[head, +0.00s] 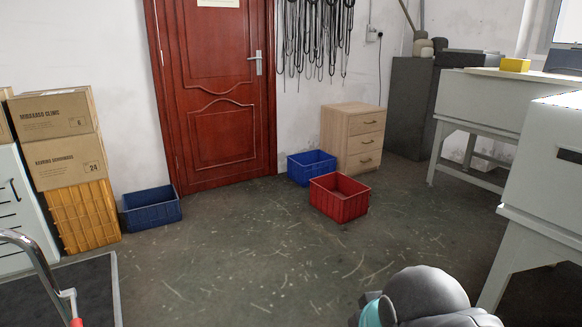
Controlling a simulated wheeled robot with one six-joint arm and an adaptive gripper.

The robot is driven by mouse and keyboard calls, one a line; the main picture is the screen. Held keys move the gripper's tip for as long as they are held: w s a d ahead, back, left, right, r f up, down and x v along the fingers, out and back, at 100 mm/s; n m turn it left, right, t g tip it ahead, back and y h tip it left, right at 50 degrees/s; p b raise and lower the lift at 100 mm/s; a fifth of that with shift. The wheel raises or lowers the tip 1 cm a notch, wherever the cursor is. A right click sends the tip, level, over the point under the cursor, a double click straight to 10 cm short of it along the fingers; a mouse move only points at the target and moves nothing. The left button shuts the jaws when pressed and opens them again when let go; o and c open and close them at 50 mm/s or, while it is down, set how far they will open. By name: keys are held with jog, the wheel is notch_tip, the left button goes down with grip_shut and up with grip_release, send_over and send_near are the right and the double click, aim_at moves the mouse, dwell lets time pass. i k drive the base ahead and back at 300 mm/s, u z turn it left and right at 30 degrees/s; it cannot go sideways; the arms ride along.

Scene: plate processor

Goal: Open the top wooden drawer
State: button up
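A light wooden drawer cabinet (334,135) stands against the back wall, right of the red door. Its front faces right and has three drawers, each with a small dark handle. The top wooden drawer (368,123) looks shut. My arm shows at the bottom right, grey with a teal part, far from the cabinet. My gripper is not in view.
A red crate (339,208) and a blue crate (312,177) stand on the floor beside the cabinet. Another blue crate (152,217) is left of the red door (217,90). White workbenches (545,170) stand on the right. The middle floor is clear.

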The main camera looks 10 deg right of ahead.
aim_at(363, 124)
jog(key=z, duration=0.8)
jog(key=i, duration=2.15)
jog(key=z, duration=0.6)
jog(key=i, duration=2)
jog(key=u, duration=0.3)
jog(key=i, duration=1.6)
jog(key=u, duration=0.25)
